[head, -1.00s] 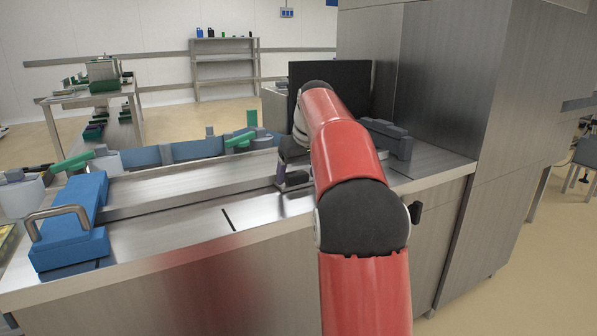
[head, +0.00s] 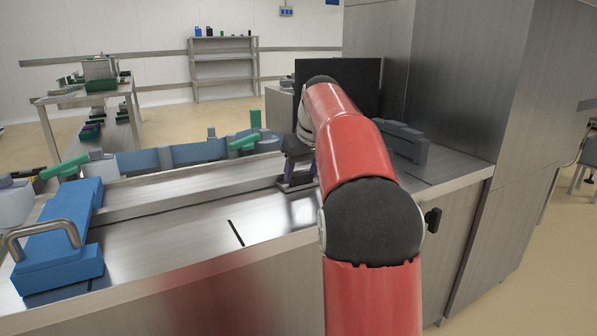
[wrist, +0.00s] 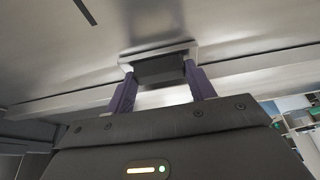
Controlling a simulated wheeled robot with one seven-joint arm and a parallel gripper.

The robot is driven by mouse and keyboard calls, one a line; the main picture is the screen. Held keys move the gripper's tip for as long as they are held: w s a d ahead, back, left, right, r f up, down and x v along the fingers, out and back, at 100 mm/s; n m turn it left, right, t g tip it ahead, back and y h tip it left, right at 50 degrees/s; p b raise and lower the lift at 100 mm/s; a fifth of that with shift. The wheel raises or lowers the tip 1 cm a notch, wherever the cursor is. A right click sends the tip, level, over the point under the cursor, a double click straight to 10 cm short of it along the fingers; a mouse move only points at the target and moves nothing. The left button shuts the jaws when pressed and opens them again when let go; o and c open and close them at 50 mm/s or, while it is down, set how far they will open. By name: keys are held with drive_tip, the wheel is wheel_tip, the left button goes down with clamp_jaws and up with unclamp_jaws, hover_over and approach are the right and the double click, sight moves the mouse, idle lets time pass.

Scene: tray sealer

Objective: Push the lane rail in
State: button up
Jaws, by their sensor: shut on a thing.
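The lane rail (head: 190,188) is a long, low steel bar lying along the machine bed. In the wrist view the rail (wrist: 255,82) crosses behind my fingers. A dark block-shaped grip (wrist: 160,69) on a light plate is fixed at the rail. My gripper (wrist: 160,82) has its two purple fingers shut on this grip, one at each side. In the head view my gripper (head: 298,178) is low over the bed and partly hidden by my red arm. The rail's right part is hidden behind my arm.
A blue block with a metal handle (head: 62,240) sits at the bed's left end. Blue guards with green levers (head: 185,153) line the back. A dark grey block (head: 404,142) and a tall steel cabinet (head: 450,80) stand right. The bed before the rail is clear, with a dark slot (head: 236,233).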

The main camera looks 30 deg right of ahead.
drive_tip(key=shift+w+r, duration=0.1)
drive_tip(key=shift+w, duration=0.1)
drive_tip(key=o, duration=1.4)
drive_tip(key=p+v, duration=0.1)
drive_tip(key=v, duration=0.6)
drive_tip(key=shift+s+r, duration=0.2)
drive_tip(key=shift+r, duration=0.05)
